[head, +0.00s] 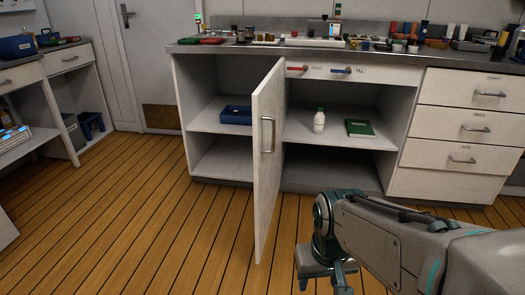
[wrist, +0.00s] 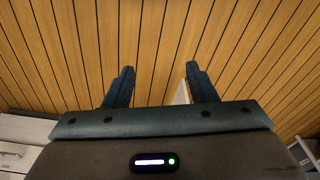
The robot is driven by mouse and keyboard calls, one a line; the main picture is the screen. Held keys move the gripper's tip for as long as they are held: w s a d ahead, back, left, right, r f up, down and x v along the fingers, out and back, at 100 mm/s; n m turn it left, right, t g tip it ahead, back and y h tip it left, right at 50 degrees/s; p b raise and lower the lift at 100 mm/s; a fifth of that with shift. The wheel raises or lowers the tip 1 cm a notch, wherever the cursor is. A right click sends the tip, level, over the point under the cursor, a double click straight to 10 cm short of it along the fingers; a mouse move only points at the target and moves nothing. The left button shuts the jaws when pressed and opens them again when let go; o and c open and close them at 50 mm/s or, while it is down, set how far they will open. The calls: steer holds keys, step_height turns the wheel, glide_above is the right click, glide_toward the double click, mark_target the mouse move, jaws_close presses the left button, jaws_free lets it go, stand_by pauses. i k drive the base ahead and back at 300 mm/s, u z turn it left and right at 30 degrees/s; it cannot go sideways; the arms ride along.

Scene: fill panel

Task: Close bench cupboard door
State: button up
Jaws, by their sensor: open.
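The bench cupboard (head: 181,105) stands against the far wall in the head view.
Inside the cupboard are a blue tray (head: 236,115), a white bottle (head: 319,120) and a green book (head: 360,128). A drawer unit (head: 457,130) stands on the right, and a side bench (head: 68,58) on the left. The floor (head: 150,210) left of the door is clear.

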mark_target(267, 100)
steer(key=z, duration=0.15)
steer(key=k, duration=0.4)
steer(key=u, duration=0.55)
steer(key=i, duration=0.6)
steer(key=z, duration=0.7)
steer(key=i, duration=0.55)
steer(key=z, duration=0.65)
